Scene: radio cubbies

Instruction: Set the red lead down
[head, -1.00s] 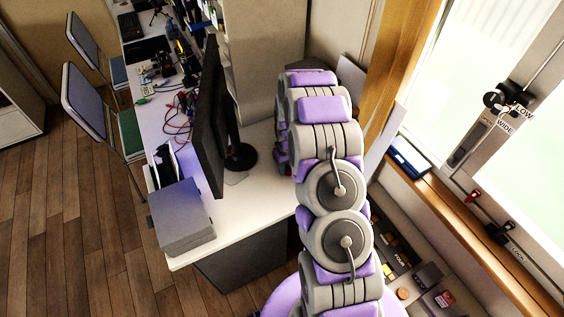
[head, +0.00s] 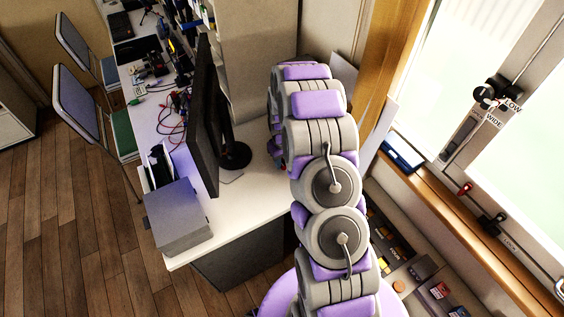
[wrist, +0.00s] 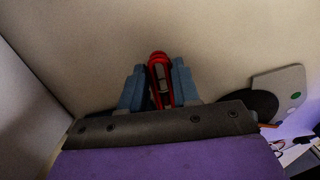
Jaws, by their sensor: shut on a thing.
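In the wrist view, my gripper (wrist: 158,82) has two blue fingers. They are shut on the red lead (wrist: 160,66), whose narrow red body stands up between the fingertips in front of a plain pale surface. The lead's lower end is hidden by the gripper. I cannot tell whether the lead touches the surface. In the head view my arm reaches out beside the desk's right end, and its links hide the gripper and the lead.
The white desk (head: 235,215) holds a black monitor (head: 205,120), a grey box (head: 178,217) and tangled cables (head: 172,138). A tall pale cabinet (head: 258,60) stands behind. The wooden window ledge (head: 455,225) runs along the right. Some desk in front of the monitor is clear.

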